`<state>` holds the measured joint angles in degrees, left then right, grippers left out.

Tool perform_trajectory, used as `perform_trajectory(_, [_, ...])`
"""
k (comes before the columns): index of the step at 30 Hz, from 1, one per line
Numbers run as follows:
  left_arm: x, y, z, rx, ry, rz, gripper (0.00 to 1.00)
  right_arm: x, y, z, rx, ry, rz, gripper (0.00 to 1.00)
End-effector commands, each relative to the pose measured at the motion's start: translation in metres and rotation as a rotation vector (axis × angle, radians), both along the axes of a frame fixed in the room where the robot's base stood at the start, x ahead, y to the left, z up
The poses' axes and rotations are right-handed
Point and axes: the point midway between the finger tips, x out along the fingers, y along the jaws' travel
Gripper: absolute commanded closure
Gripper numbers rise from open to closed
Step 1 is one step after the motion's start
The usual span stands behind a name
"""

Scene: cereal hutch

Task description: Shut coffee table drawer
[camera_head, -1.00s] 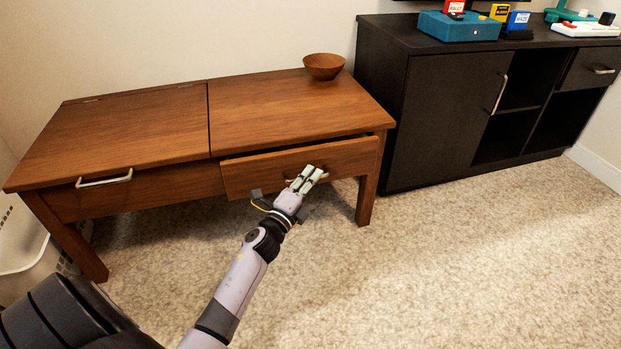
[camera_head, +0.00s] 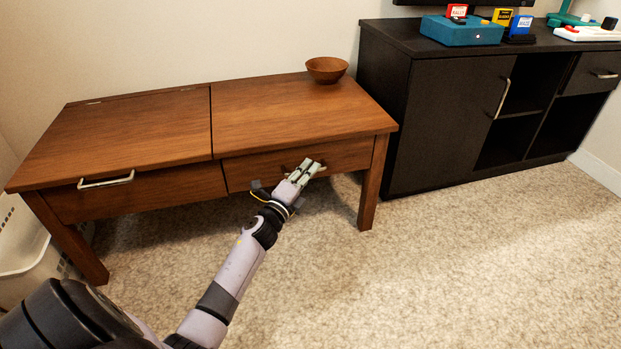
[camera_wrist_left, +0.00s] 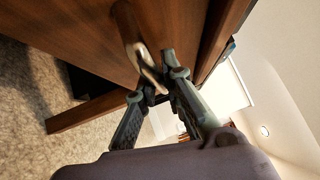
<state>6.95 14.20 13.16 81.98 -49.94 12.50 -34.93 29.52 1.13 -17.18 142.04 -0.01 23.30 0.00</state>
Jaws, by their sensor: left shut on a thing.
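The wooden coffee table (camera_head: 280,115) stands against the wall. Its right drawer (camera_head: 345,156) sits flush, or nearly so, with the table front under the top. My left gripper (camera_head: 309,168) is at the drawer front, shut on the drawer's handle. In the left wrist view the fingers (camera_wrist_left: 162,82) close around the pale metal handle (camera_wrist_left: 149,66), against the brown wood. In the head view the fingers hide most of the handle. My right gripper is out of view.
A wooden bowl (camera_head: 327,69) sits on the table top near the back. A black cabinet (camera_head: 440,125) stands close to the table's right side. A white basket (camera_head: 28,255) is at the lower left. Carpet in front is clear.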

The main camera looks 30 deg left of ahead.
Motion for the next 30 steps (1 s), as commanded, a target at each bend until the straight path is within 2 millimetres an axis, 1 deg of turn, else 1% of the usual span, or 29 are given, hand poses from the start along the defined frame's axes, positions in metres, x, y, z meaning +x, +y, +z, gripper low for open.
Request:
perform_trajectory(1, [0.001, 0.004, 0.0, 0.004, 0.003, 0.01, 1.0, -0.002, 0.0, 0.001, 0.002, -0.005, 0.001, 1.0])
perform_trajectory(6, [0.001, 0.006, 0.001, 0.005, 0.003, 0.014, 1.0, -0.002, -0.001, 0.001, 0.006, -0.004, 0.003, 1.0])
perform_trajectory(7, [0.001, 0.006, 0.001, 0.005, 0.003, 0.014, 0.9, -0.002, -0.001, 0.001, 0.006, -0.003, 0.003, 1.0])
perform_trajectory(16, [0.001, 0.005, 0.002, 0.002, 0.0, 0.011, 0.7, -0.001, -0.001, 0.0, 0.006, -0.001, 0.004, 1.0])
perform_trajectory(26, [-0.001, 0.003, 0.001, 0.001, 0.0, 0.009, 0.7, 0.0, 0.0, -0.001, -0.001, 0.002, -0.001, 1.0])
perform_trajectory(29, [-0.009, 0.003, -0.001, 0.001, 0.001, 0.008, 0.7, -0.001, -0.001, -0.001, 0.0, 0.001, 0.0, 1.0])
perform_trajectory(30, [-0.015, 0.002, -0.002, 0.001, 0.002, 0.009, 0.7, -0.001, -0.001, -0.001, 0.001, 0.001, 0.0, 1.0])
